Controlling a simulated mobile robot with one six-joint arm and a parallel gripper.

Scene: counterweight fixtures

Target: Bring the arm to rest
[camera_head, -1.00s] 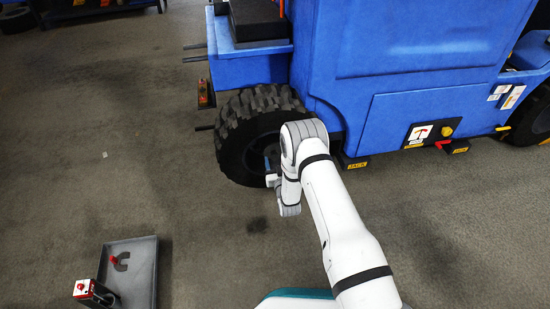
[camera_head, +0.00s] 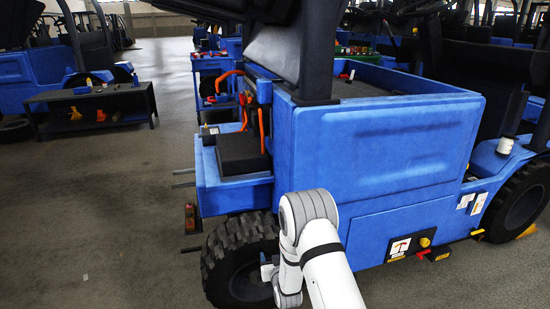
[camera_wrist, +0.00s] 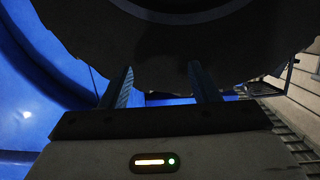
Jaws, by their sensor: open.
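My white arm (camera_head: 318,240) reaches up from the bottom of the head view, bent at a rounded joint in front of the blue vehicle's black front wheel (camera_head: 222,265). My gripper (camera_wrist: 160,82) is open and empty in the wrist view, its two dark fingers apart. Beyond the fingers is a large dark round shape (camera_wrist: 175,45), which looks like the tyre. I cannot tell whether the fingers touch it. In the head view my arm's end is mostly hidden behind its own links, close beside the wheel.
The blue vehicle (camera_head: 375,145) fills the centre and right. A dark low table (camera_head: 95,95) with orange and yellow items stands at the far left, near another blue vehicle (camera_head: 30,80). Grey floor (camera_head: 110,205) on the left is clear.

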